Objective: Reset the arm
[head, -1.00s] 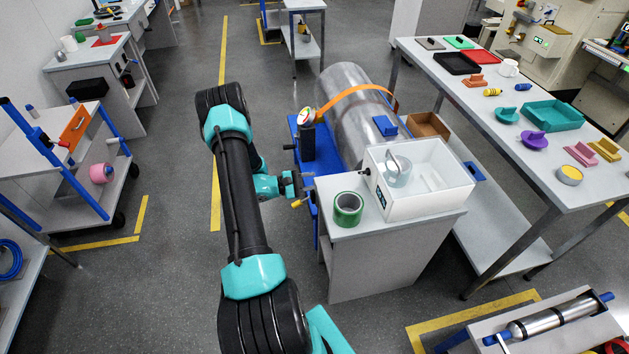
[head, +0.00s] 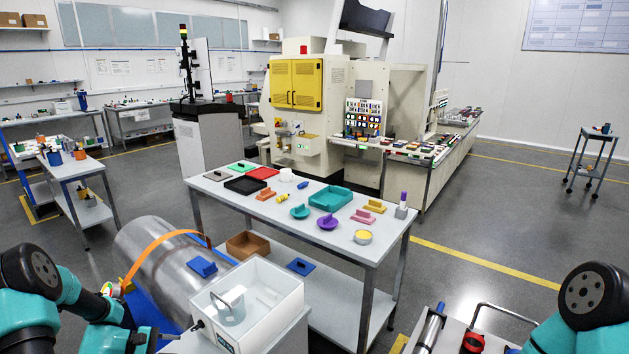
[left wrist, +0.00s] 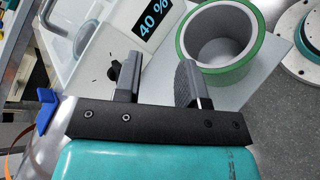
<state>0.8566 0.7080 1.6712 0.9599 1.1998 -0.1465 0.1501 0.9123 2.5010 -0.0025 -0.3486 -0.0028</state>
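My left arm comes in at the lower left of the head view, beside the metal cylinder (head: 163,265). My left gripper (left wrist: 158,82) is seen in the left wrist view with its two grey fingers apart and nothing between them. A green and grey ring (left wrist: 221,43) lies just beyond the fingers on a pale top. A white box (left wrist: 118,28) with a "40 %" label is beside it. In the head view the white box (head: 264,307) holds a clear beaker. Part of my right arm shows at the lower right; its gripper is out of view.
A long table (head: 240,213) holds trays and small coloured parts behind the cylinder. An open brown box (head: 246,245) lies near the cylinder. A cart with a red case (head: 471,342) stands at the bottom right.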

